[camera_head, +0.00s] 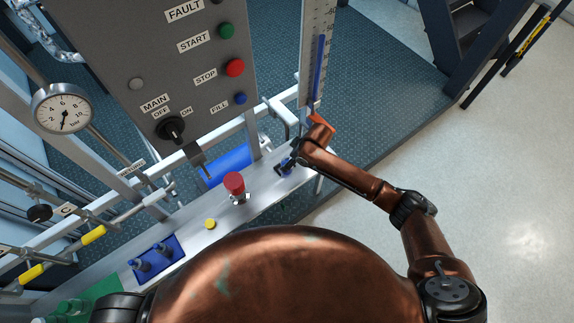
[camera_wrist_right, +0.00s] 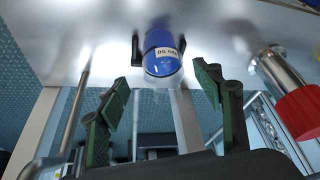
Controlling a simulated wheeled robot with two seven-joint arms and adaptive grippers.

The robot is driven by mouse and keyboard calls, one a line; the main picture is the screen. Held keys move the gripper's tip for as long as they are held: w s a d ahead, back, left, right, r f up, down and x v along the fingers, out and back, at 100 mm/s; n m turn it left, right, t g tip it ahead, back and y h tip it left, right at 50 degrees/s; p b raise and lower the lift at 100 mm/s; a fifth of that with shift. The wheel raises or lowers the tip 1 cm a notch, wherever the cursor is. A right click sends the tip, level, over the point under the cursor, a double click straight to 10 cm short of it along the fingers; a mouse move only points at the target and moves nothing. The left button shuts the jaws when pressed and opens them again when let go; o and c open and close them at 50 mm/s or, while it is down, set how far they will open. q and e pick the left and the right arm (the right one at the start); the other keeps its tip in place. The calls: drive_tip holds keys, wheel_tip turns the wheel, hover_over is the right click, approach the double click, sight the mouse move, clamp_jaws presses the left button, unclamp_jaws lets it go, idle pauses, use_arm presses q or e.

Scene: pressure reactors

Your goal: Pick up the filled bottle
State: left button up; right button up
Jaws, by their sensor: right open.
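A blue bottle-like cylinder with a pale label (camera_wrist_right: 163,52) shows in the right wrist view, at the top centre, between dark bracket-like parts. I take it to be the bottle; how full it is cannot be seen. My right gripper (camera_wrist_right: 162,90) is open, its two green-padded fingers on either side below the cylinder and apart from it. In the head view the right gripper (camera_head: 288,163) is small and dark, at the right end of the metal bench, by a blue patch largely hidden by it. My left gripper is not in view.
A red-capped metal fitting (camera_head: 234,184) stands on the bench, left of the gripper; it is close at right in the wrist view (camera_wrist_right: 300,112). A control panel (camera_head: 165,60) and scale column (camera_head: 318,60) rise behind.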

drive_tip(key=x, duration=0.2)
drive_tip(key=b+x, duration=0.1)
drive_tip(key=x, duration=0.1)
drive_tip(key=shift+s+a, duration=0.1)
drive_tip(key=shift+s, duration=0.1)
drive_tip(key=shift+c, duration=0.3)
drive_tip(key=c, duration=1.5)
